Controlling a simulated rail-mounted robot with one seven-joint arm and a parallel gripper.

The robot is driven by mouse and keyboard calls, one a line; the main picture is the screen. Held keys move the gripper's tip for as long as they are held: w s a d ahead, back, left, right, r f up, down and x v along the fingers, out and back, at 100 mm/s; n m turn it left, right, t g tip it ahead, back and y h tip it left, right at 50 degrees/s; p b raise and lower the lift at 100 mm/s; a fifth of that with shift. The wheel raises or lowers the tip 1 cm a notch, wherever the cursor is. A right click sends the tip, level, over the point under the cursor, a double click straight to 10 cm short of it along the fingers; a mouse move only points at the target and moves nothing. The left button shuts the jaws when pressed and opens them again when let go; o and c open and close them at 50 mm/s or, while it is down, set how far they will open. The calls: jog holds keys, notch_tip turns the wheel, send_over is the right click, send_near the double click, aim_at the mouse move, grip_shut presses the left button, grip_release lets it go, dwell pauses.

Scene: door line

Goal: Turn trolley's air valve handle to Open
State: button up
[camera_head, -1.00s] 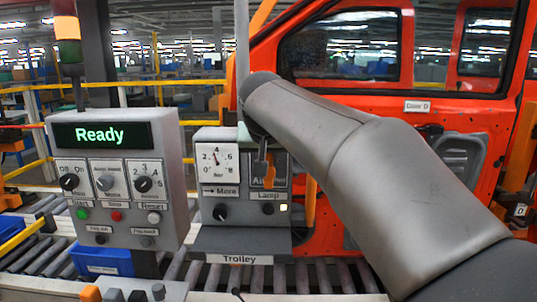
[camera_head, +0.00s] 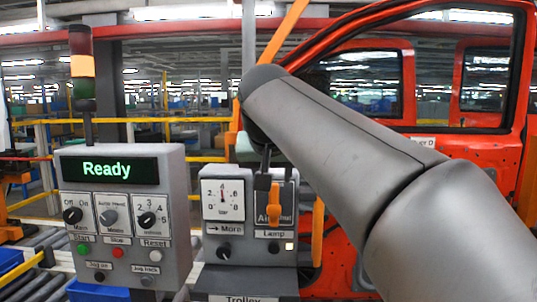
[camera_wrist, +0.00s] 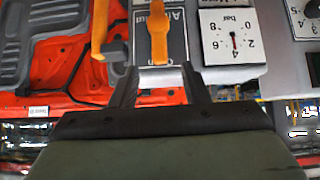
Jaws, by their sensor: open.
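The trolley's control box (camera_head: 250,262) stands in the middle of the head view. On its right panel is the orange air valve handle (camera_head: 274,200), which stands upright in the picture. Its label is partly covered, so I cannot read the marked positions. My gripper (camera_head: 268,170) is open and empty just above the handle. In the wrist view, which is upside down, the orange handle (camera_wrist: 157,32) lies in line with the gap between the two fingers of my gripper (camera_wrist: 158,70). Its near end is close to the fingertips; contact cannot be told.
A grey control box (camera_head: 125,225) with a "Ready" display stands at left. The red door (camera_head: 440,165) is behind my arm. An orange strip (camera_head: 318,230) runs beside the trolley's box on its right.

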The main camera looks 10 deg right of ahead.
jog(key=v, duration=0.9)
jog(key=s+d+f+n+g, duration=0.1)
jog(key=s+d+f+g, duration=0.1)
jog(key=f, duration=1)
jog(key=s+d+f+n+g, duration=0.1)
jog(key=s+d+f+g, duration=0.1)
jog(key=f, duration=1)
jog(key=s+d+f+g+y, duration=0.1)
jog(key=s+f+g, duration=0.1)
jog(key=s+f, duration=0.5)
jog(key=s+d+f+g, duration=0.1)
jog(key=s+f, duration=0.7)
jog(key=f, duration=0.6)
jog(key=shift+d+g+y, duration=0.35)
jog(key=shift+g+y, duration=0.05)
